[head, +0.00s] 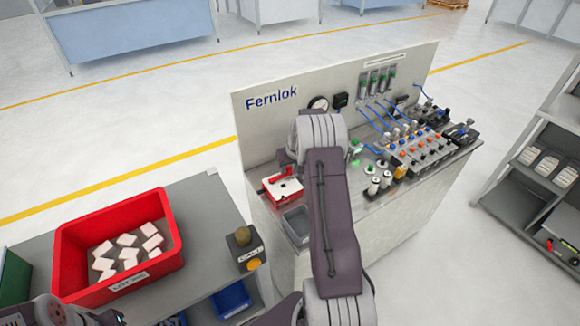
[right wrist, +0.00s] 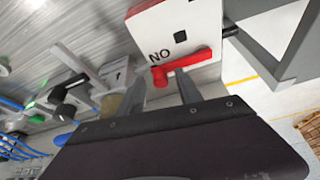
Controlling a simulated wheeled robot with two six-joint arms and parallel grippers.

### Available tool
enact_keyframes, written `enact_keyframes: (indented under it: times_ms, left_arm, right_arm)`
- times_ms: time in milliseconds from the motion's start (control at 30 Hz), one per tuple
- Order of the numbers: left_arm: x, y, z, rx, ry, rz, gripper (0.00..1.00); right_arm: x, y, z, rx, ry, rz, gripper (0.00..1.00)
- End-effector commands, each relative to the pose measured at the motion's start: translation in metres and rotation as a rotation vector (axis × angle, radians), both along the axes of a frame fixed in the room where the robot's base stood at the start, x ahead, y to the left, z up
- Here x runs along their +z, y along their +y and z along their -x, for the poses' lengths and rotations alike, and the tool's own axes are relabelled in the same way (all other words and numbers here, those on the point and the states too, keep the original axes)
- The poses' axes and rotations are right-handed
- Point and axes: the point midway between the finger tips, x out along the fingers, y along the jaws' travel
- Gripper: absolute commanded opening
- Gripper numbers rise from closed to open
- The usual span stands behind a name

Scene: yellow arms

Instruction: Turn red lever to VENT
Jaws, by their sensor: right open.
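The red lever (right wrist: 182,66) is on a white block with a black square mark and the letters "NO" beside the lever's end. In the head view the lever (head: 283,174) sits on top of the red-and-white block (head: 285,189) at the left end of the Fernlok bench. My right gripper (right wrist: 163,90) is open, its two fingers spread just short of the lever's end. Contact with the lever cannot be made out. In the head view my right arm largely hides this gripper. The VENT marking is not readable. Only part of my left arm shows at the lower left.
A grey bin (head: 297,226) stands in front of the lever block. Valves, knobs and blue tubes fill the bench (head: 415,188) to the right. A red crate (head: 75,240) of white pieces and a yellow-button box (head: 245,250) are on the left table.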

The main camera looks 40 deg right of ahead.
Motion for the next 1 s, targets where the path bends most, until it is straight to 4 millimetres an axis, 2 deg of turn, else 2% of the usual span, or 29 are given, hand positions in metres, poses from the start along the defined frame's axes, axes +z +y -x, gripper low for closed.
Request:
enact_keyframes:
  times_ms: [100,133,267,1000]
  left_arm:
    - [-0.0003,0.0000,0.0001,0.000,0.000,0.000,0.36]
    - [-0.0003,0.0000,0.0001,0.000,0.000,0.000,0.36]
    - [-0.0003,0.0000,0.0000,0.000,0.000,0.000,0.36]
    - [-0.0001,0.0000,0.0000,0.000,0.000,0.000,0.36]
  right_arm:
    - [-0.0001,0.0001,0.0000,0.000,0.000,0.000,0.42]
    - [-0.0002,0.0001,0.0001,0.000,0.000,0.000,0.37]
    - [-0.0001,0.0001,0.0002,0.000,0.000,0.000,0.01]
    - [0.0004,0.0001,0.0004,0.001,0.001,0.000,0.00]
